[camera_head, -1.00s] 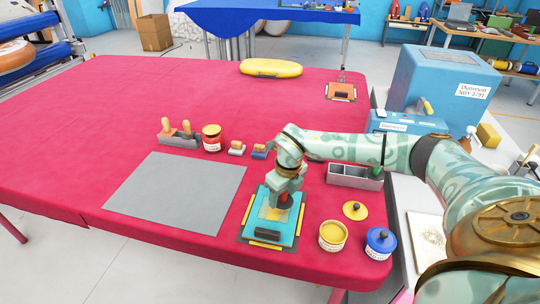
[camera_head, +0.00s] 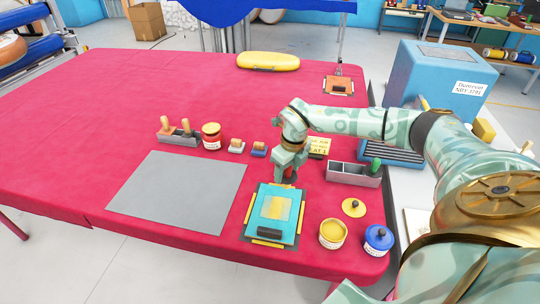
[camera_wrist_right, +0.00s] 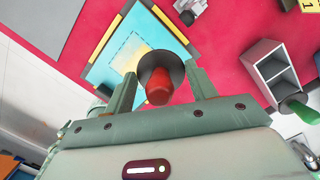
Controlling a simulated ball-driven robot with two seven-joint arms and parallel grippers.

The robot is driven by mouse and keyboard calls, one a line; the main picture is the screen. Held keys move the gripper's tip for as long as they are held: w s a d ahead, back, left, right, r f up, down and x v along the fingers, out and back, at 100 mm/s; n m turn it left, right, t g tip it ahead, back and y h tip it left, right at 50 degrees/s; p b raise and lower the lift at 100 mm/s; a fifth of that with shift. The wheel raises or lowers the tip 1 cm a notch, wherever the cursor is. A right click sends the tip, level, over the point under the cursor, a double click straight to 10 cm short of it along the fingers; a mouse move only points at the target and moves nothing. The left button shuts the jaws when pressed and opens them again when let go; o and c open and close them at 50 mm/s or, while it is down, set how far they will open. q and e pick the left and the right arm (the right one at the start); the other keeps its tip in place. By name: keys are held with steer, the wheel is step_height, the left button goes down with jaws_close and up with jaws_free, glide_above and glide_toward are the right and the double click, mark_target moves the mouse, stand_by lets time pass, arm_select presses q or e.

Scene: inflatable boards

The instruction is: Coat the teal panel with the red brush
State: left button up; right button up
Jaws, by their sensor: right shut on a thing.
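The teal panel (camera_head: 290,232) lies flat on the red-covered table, with yellow and dark pieces along its edges. A yellow patch (camera_head: 276,208) covers its middle, and teal shows around it. The panel also shows in the right wrist view (camera_wrist_right: 108,62). My right gripper (camera_head: 287,174) is at the panel's far edge, beyond the patch. In the right wrist view it is shut on the red brush (camera_wrist_right: 158,91), whose red handle and dark round disc sit between the fingers. The brush's working end is hidden. My left gripper is not in view.
An open yellow paint pot (camera_head: 332,235), a yellow lid (camera_head: 354,208) and a blue-lidded pot (camera_head: 379,241) stand right of the panel. A divided grey box (camera_head: 352,175) with a green-handled item is behind them. A bare grey sheet (camera_head: 180,190) lies left.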

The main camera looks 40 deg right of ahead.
steer(key=shift+d+r+p, duration=0.1)
steer(key=shift+r+p, duration=0.2)
steer(key=shift+r, duration=0.35)
steer(key=shift+r+p, duration=0.85)
steer(key=shift+r, duration=0.2)
steer(key=shift+f, duration=0.1)
